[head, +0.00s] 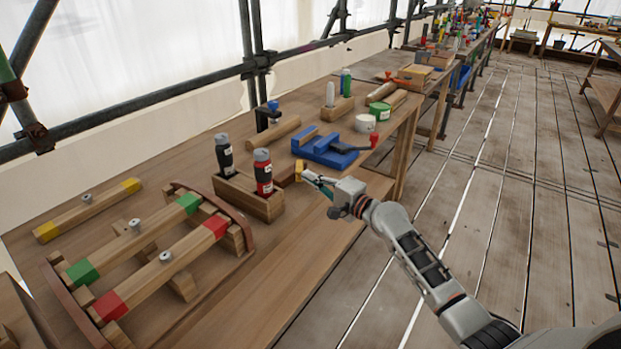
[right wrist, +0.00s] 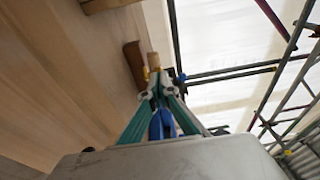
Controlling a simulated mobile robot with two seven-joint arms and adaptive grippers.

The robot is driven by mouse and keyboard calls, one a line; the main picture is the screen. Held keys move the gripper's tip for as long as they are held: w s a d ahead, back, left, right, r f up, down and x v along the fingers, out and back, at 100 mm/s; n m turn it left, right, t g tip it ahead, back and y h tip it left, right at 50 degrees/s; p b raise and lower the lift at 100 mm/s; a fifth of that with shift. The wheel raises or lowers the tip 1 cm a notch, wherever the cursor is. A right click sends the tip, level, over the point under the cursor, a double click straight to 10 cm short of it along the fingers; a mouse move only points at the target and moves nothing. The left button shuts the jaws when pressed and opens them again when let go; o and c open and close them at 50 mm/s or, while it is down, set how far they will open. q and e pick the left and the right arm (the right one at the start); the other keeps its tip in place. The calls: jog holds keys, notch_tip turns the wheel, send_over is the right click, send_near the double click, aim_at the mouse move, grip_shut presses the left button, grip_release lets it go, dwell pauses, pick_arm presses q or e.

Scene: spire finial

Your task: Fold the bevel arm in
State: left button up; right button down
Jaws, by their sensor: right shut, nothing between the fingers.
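A dark brown wooden piece (head: 285,177), which looks like the bevel's stock, lies on the bench just right of the two-bottle holder. It also shows in the right wrist view (right wrist: 132,64), beyond my fingertips. I cannot clearly make out the bevel arm or its angle. My right gripper (head: 305,173) is shut and empty, low over the bench beside the brown piece. In the right wrist view, its fingertips (right wrist: 156,82) are together close to a small yellow part and a light wooden end. I cannot tell whether they touch. My left gripper is out of view.
A wooden holder (head: 235,195) with black and red bottles stands left of the gripper. A blue vise (head: 322,150) with a red knob sits behind it. A frame of colour-banded wooden bars (head: 150,245) fills the near left. The aisle floor (head: 520,200) is clear.

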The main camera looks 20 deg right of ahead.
dwell(0.3)
jog(key=shift+a+r+m+h+p, duration=0.2)
jog(key=shift+a+m+h+p, duration=0.1)
jog(key=shift+h+p, duration=0.25)
jog(key=shift+a+t, duration=0.15)
jog(key=shift+t, duration=0.15)
jog(key=shift+f+p, duration=0.1)
jog(key=shift+p, duration=0.2)
